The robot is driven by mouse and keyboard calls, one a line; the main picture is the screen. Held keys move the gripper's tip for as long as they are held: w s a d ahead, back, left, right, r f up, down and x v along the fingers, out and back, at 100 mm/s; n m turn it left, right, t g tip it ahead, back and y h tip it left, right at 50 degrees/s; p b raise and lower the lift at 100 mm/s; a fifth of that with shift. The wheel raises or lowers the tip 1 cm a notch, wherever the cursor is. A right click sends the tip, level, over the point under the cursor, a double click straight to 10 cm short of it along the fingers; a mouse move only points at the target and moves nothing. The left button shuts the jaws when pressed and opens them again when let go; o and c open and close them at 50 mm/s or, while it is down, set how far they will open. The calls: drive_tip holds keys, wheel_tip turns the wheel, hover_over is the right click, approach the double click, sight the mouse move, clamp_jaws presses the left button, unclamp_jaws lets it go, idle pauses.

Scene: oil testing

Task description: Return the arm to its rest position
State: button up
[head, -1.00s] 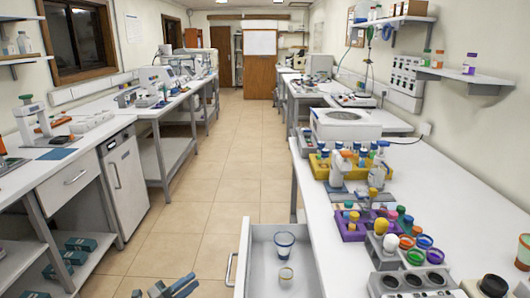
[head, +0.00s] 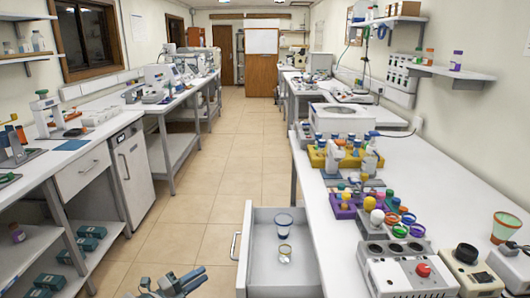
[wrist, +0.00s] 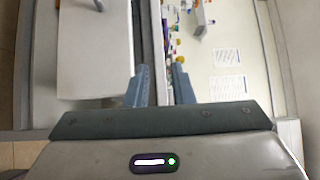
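My gripper (head: 178,284) shows at the bottom edge of the head view, low over the aisle floor and left of an open drawer. In the wrist view its two blue-grey fingers (wrist: 161,84) stand apart with nothing held between them, so it is open and empty. Most of the arm behind it is out of the head view.
The open white drawer (head: 262,215) juts into the aisle from the right bench (head: 450,190) and holds a blue-rimmed cup (head: 284,225) and a smaller cup (head: 284,253). Bottles and racks crowd that bench. The tiled aisle (head: 225,170) is clear.

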drive_tip(key=s+d+r+m+g+y+p, duration=0.1)
drive_tip(key=d+r+m+g, duration=0.3)
drive_tip(key=d+m, duration=0.3)
drive_tip(key=s+d+r+m+g+y, duration=0.15)
drive_tip(key=d+r+m+g, duration=0.35)
drive_tip(key=d, duration=0.5)
drive_tip(key=s+d+r+m+g+y+p, duration=0.1)
drive_tip(key=d+r+m+g+y, duration=0.1)
drive_tip(key=d+r+m, duration=0.4)
drive_tip(key=s+d+r+m+y, duration=0.2)
drive_tip(key=s+d+m+y, duration=0.1)
drive_tip(key=s+m, duration=0.4)
drive_tip(key=s+d+r+m+y+p, duration=0.1)
drive_tip(key=s+d+m+y, duration=0.2)
drive_tip(key=s+m, duration=0.4)
drive_tip(key=s+d+r+m+t+y, duration=0.1)
drive_tip(key=s+d+m, duration=0.4)
drive_tip(key=m, duration=0.8)
drive_tip(key=shift+s+d+r+y+p, duration=0.35)
drive_tip(key=shift+s+r+y, duration=0.45)
drive_tip(key=shift+s+y, duration=0.45)
